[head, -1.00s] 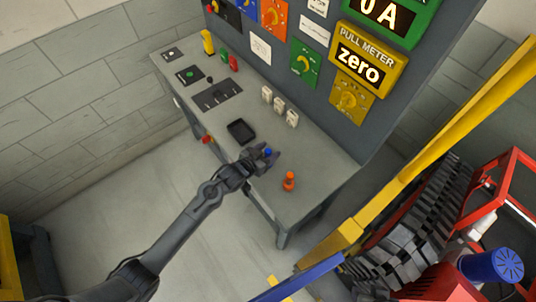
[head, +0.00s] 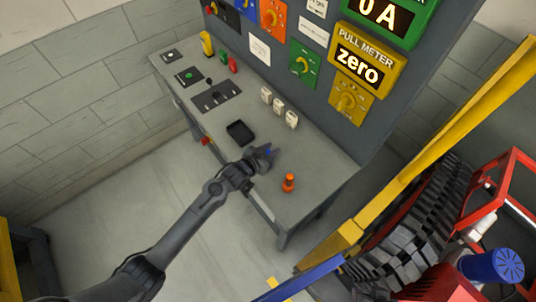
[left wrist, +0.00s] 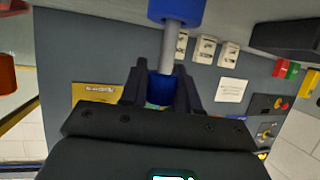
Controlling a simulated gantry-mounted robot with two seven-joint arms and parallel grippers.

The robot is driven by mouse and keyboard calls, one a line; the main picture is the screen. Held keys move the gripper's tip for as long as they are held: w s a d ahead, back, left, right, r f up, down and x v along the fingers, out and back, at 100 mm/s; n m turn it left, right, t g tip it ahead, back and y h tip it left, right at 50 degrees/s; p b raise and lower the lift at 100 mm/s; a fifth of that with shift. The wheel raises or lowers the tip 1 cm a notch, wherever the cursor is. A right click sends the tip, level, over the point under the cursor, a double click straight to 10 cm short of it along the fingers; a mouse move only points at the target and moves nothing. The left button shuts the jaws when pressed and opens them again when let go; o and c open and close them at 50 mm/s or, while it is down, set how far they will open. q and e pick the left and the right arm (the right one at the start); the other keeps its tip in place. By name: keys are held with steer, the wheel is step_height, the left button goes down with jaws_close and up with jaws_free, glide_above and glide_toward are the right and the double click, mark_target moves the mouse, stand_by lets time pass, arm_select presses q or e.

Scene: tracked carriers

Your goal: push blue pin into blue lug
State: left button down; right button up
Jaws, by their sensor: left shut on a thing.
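The blue pin (left wrist: 172,45) shows in the left wrist view as a light grey shaft between a wide blue part at the top edge and a blue part between the fingers. My left gripper (left wrist: 162,88) is shut on that lower blue part. In the head view, my left gripper (head: 263,157) is over the front part of the bench, with a little blue (head: 268,152) showing at its fingers. Whether the pin touches the bench is unclear. I cannot identify the blue lug. My right gripper is not in view.
An orange pin-like piece (head: 288,183) stands on the grey bench (head: 310,165), right of my left gripper. A black tray (head: 240,132) lies to the left. White switches (head: 279,107) line the panel's foot. A tracked carrier with a blue drum (head: 492,266) stands at right.

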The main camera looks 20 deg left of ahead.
arm_select(q)
steer(key=shift+r, duration=0.1)
steer(key=shift+r, duration=0.45)
step_height(320, 180, up, 3)
steer(key=shift+r, duration=0.1)
steer(key=s+d+r, duration=0.1)
steer(key=d+r, duration=0.5)
steer(key=d, duration=0.5)
steer(key=shift+s+d+r, duration=0.25)
steer(key=shift+s+r, duration=0.1)
steer(key=shift+s, duration=0.05)
steer(key=c, duration=1.3)
jaws_free()
steer(key=shift+c, duration=0.2)
jaws_close()
